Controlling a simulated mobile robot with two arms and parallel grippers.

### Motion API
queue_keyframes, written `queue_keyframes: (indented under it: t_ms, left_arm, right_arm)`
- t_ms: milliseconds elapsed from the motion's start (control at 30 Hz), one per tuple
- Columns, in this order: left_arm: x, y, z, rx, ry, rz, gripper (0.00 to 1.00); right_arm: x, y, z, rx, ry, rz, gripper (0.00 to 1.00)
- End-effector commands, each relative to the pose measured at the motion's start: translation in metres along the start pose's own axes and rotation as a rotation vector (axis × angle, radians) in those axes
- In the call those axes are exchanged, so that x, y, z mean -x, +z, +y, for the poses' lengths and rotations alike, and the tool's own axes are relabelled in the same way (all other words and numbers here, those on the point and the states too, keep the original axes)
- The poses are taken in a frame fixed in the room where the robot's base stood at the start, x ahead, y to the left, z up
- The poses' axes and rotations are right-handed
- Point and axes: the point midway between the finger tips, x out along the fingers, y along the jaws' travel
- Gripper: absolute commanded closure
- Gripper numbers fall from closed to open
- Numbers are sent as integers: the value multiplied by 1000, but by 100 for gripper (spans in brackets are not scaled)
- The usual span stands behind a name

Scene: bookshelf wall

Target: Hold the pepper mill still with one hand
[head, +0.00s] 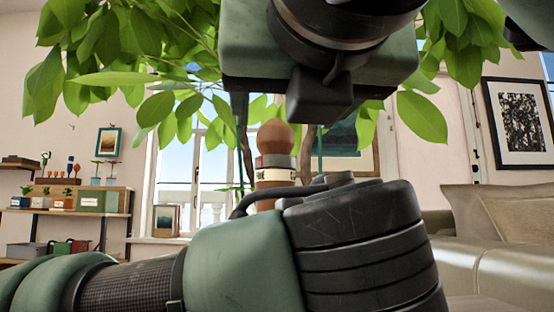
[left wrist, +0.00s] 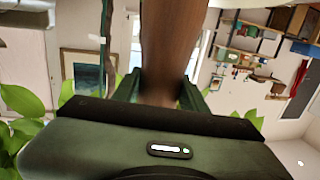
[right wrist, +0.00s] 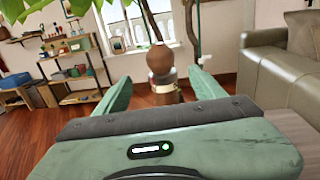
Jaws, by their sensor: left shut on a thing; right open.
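The pepper mill (head: 275,160) is brown with a round knob and a pale and grey band; its lower part is hidden behind my left arm in the head view. In the left wrist view its brown body (left wrist: 172,45) runs between the fingers of my left gripper (left wrist: 164,92), which is shut on it. My left fingers are hidden in the head view. My right gripper (head: 280,145) comes down from above and is open. In the right wrist view the mill's knob (right wrist: 158,57) lies between the spread right fingers (right wrist: 157,82), with gaps on both sides.
A leafy plant (head: 150,50) fills the upper background. Shelves with small items (head: 85,200) stand at the left, a window (head: 200,170) behind, and a grey-beige sofa (head: 490,230) at the right. The surface under the mill is not visible in the head view.

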Motion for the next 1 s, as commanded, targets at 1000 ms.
queue_keyframes:
  t_ms: [1000]
  left_arm:
    - [0, 2, 0, -3, -1, -3, 100]
  right_arm:
    - [-95, -72, -99, -731, 18, 826, 31]
